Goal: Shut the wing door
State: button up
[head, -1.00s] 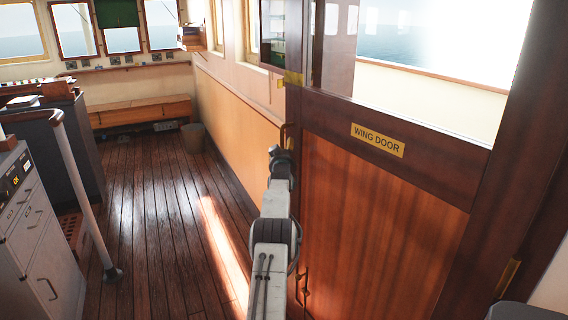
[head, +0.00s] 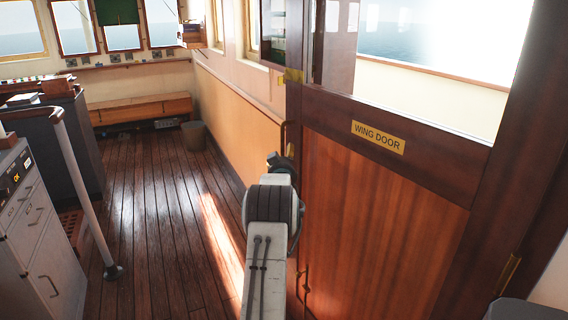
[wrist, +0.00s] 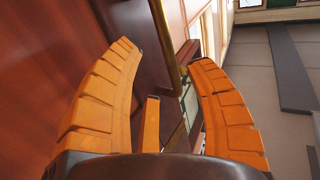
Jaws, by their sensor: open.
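The wing door (head: 375,215) is brown wood with a window in its upper half and a yellow "WING DOOR" plate (head: 377,137). It fills the right of the head view. I cannot tell whether a gap remains at its left edge. My gripper is mostly hidden behind my arm in the head view. In the wrist view my gripper (wrist: 163,55) has its orange fingers spread wide and holds nothing. A brass bar (wrist: 166,45), perhaps a door handle, shows between and beyond the fingertips. Red-brown wood (wrist: 50,60) fills the left. Contact cannot be told.
A grey cabinet (head: 45,240) and a pale rail post (head: 88,210) stand at the left. A wooden bench (head: 140,110) and a bin (head: 194,136) are at the far end. The plank floor (head: 160,220) between cabinet and right wall is clear.

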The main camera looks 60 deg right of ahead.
jog(key=shift+v, duration=2)
